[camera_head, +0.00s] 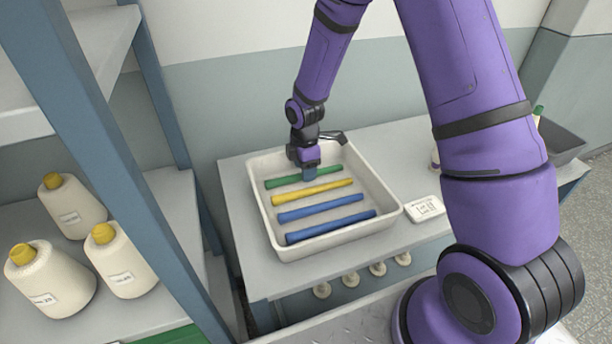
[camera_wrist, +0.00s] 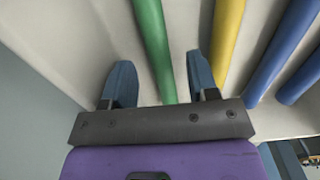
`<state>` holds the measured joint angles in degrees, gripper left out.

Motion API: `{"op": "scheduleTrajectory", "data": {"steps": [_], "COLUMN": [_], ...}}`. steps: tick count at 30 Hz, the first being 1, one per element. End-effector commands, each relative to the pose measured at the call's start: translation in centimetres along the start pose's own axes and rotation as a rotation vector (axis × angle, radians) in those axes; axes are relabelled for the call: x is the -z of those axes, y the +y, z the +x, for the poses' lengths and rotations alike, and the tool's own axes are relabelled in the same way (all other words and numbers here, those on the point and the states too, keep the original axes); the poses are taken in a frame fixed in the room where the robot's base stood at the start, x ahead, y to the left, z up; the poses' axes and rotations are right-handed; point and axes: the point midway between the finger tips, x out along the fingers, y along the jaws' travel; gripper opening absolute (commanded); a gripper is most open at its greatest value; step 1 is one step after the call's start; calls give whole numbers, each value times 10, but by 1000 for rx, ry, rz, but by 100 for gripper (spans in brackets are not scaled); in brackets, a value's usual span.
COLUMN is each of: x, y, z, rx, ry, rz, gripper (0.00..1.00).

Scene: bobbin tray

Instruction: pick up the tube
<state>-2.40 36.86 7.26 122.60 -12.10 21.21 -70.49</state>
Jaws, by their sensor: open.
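Several tubes lie side by side in a white tray (camera_head: 269,235). The green tube (camera_head: 283,181) is at the back, then the yellow tube (camera_head: 318,192), then a blue tube (camera_head: 305,208) and another blue tube (camera_head: 331,227) at the front. My gripper (camera_head: 309,174) is over the back of the tray at the green tube. In the wrist view my gripper (camera_wrist: 162,80) is open, with the green tube (camera_wrist: 154,45) between its two blue fingers. The right finger is between the green tube and the yellow tube (camera_wrist: 226,38). I cannot tell whether the fingers touch anything.
The tray stands on a grey table (camera_head: 240,200). A white label card (camera_head: 424,208) lies right of the tray. A shelf on the left holds several cream bobbins (camera_head: 122,262) with yellow tops. A dark bin (camera_head: 560,143) is at the far right.

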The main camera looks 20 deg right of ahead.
Motion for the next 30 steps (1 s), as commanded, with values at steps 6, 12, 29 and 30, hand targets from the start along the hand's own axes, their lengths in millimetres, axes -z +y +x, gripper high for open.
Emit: {"op": "scheduleTrajectory", "data": {"steps": [6, 12, 29, 30], "x": [0, 0, 0, 0], "y": [0, 0, 0, 1], "z": [18, 19, 18, 17], "rx": [-1, -1, -1, -2], "ry": [0, 0, 0, 0], "rz": [1, 1, 0, 1], "gripper": [54, 54, 0, 0]}}
